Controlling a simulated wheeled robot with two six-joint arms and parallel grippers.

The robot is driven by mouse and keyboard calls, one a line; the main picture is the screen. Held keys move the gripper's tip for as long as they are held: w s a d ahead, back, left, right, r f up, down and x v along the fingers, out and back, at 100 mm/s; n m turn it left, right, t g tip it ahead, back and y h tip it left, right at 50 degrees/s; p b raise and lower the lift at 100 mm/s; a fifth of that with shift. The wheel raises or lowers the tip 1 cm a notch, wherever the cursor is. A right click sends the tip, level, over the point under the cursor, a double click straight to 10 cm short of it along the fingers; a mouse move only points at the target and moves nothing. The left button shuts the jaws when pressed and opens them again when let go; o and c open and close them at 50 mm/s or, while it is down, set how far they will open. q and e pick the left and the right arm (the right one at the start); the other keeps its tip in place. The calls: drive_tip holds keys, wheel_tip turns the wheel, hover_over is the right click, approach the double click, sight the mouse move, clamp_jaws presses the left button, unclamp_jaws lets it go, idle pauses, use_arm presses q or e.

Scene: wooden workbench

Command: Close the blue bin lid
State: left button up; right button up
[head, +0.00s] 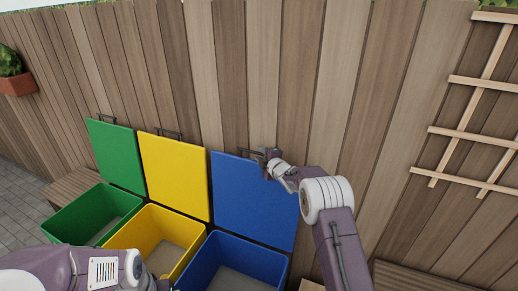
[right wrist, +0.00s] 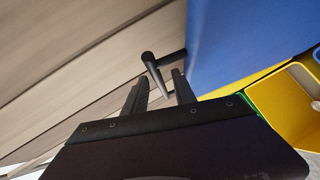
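The blue bin (head: 232,262) stands with its blue lid (head: 254,205) open, raised upright near the wooden fence. A dark handle (head: 250,152) sits on the lid's top edge. My right gripper (head: 268,158) is at the right end of this handle. In the right wrist view, the right gripper's fingers (right wrist: 160,80) are apart, with the dark handle (right wrist: 156,74) between or just beyond their tips; contact cannot be told. The blue lid also shows there (right wrist: 235,40). My left arm comes in at the lower left; its fingers are not clearly visible.
A yellow bin (head: 160,235) and a green bin (head: 95,214) stand left of the blue one, their yellow lid (head: 175,175) and green lid (head: 116,153) also upright. The fence (head: 340,80) is close behind. A wooden trellis (head: 470,105) hangs at right.

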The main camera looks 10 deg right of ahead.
drive_tip(key=shift+w+a+f, duration=0.1)
drive_tip(key=shift+w+a, duration=0.05)
drive_tip(key=shift+w, duration=0.55)
drive_tip(key=shift+a, duration=0.25)
drive_tip(key=shift+d, duration=0.1)
clamp_jaws()
drive_tip(key=shift+f, duration=0.1)
idle(0.5)
